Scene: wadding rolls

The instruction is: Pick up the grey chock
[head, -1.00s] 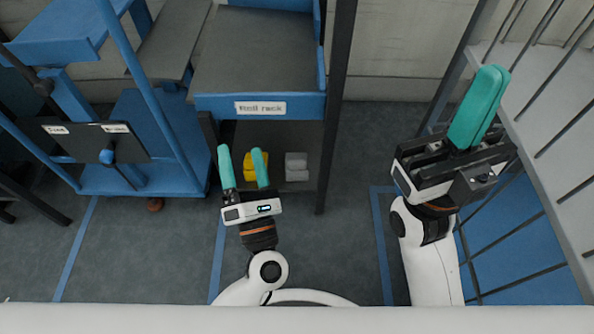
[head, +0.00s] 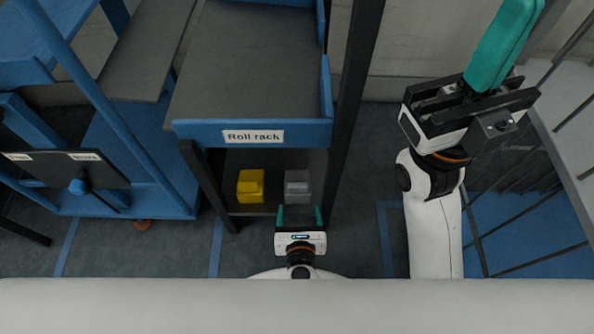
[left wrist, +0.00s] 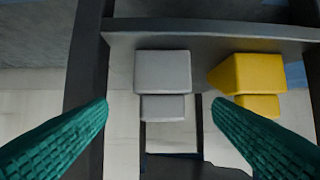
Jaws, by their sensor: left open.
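The grey chock (head: 297,186) sits on the lower shelf of the roll rack (head: 250,133), right of a yellow chock. In the left wrist view the grey chock (left wrist: 163,72) shows as a stepped block, ahead of and between the fingertips. My left gripper (head: 300,212) is open and empty, just in front of the grey chock and apart from it. Its teal fingers also show spread in the left wrist view (left wrist: 160,103). My right gripper (head: 520,15) is raised at the right, its teal fingers together with nothing seen between them.
The yellow chock (head: 251,186) stands close beside the grey one. Dark rack posts (head: 345,120) flank the shelf opening, and the upper shelf overhangs it. A blue cart (head: 120,160) stands at left. Grey-topped furniture with bars (head: 570,110) is at right.

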